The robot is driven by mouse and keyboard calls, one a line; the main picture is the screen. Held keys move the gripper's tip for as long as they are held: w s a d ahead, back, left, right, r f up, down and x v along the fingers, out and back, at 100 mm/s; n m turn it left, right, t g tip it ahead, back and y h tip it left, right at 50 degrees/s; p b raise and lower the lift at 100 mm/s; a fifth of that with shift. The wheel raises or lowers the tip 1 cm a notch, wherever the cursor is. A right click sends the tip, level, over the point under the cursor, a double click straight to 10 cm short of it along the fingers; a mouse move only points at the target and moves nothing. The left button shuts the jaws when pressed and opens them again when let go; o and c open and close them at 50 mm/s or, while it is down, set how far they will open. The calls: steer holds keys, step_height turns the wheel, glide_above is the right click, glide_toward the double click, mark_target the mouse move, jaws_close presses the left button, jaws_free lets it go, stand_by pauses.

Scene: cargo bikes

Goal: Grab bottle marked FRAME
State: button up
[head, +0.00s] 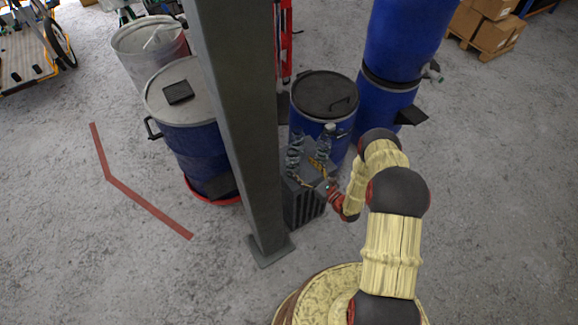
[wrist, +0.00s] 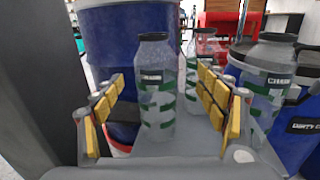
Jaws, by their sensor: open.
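In the wrist view, a clear bottle (wrist: 158,112) with a dark cap and green bands stands upright between the fingers of my gripper (wrist: 160,88). Its small dark label is too blurred to read. My gripper is open, with yellow pads on either side of this bottle. A second banded bottle (wrist: 192,80) stands behind, partly hidden by the right finger. A third bottle (wrist: 271,85) stands outside the right finger; its label seems to start with "CH". In the head view, my gripper (head: 318,182) is at the bottles (head: 326,142) on a grey ribbed stand (head: 303,208).
A grey post (head: 243,120) rises close to the left of the stand. Blue drums stand behind (head: 325,98) and to the left (head: 190,140) of it, with stacked blue drums (head: 385,100) to the right. Open floor lies at the front left.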

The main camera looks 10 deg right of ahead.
steer(key=x, duration=0.3)
steer(key=b+x, duration=0.1)
steer(key=x, duration=0.3)
steer(key=shift+s+a+f, duration=0.1)
steer(key=shift+s+a, duration=0.1)
steer(key=shift+a, duration=0.1)
steer(key=shift+c, duration=0.6)
steer(key=c, duration=1.1)
steer(key=shift+c, duration=0.7)
